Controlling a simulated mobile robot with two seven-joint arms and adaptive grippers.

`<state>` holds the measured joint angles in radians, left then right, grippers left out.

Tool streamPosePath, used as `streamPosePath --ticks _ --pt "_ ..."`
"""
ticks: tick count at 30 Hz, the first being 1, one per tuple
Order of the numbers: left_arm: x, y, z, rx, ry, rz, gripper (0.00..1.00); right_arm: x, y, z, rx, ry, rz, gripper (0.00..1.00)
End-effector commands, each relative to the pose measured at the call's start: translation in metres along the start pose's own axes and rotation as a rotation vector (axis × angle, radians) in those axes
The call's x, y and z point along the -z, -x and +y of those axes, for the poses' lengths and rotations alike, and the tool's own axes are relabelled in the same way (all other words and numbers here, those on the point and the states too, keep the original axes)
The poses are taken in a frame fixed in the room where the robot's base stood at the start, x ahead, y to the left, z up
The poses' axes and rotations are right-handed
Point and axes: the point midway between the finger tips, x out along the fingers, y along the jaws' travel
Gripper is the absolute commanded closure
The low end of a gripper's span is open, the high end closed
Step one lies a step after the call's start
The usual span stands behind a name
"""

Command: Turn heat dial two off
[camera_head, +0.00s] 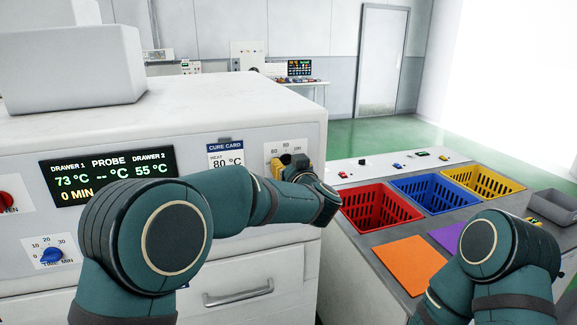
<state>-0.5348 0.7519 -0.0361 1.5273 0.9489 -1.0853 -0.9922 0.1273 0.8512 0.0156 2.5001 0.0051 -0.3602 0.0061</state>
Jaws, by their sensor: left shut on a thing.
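The heat dial's white scale plate (285,147), with marks including 60, 80 and 100, is at the right end of the white oven front. My left gripper (289,167), with yellow fingers, is shut on the dial at this plate. The gripper and forearm hide most of the dial, so its pointer and label cannot be read. The display (108,175) reads 73 °C for drawer 1 and 55 °C for drawer 2. My right arm shows at the lower right, but I cannot make out its gripper.
A cure card (225,158) reading 80 °C is left of the dial. A blue time dial (51,255) and red knob (7,201) are far left. Red (382,207), blue (434,193) and yellow (482,182) baskets and an orange mat (409,264) lie right.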

Motion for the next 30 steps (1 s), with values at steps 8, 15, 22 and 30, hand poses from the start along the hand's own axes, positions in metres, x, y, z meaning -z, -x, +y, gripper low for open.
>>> streamPosePath --ticks 8,15,22,30 --pt "0.0014 -0.0006 -0.0007 0.001 0.025 0.002 0.93 -0.0005 -0.0005 0.0002 0.0 0.0 -0.001 0.53" --pt "0.0014 -0.0006 -0.0007 0.001 0.024 0.002 0.93 -0.0004 -0.0005 0.0002 0.0 0.0 -0.001 0.53" --pt "0.0009 -0.0004 -0.0005 0.001 0.023 0.001 0.24 -0.0003 -0.0005 0.0002 0.0 0.0 -0.001 0.53" --pt "0.0007 0.0038 0.0002 -0.001 0.022 0.0 0.24 -0.0002 -0.0005 0.0001 0.0 0.0 0.0 0.53"
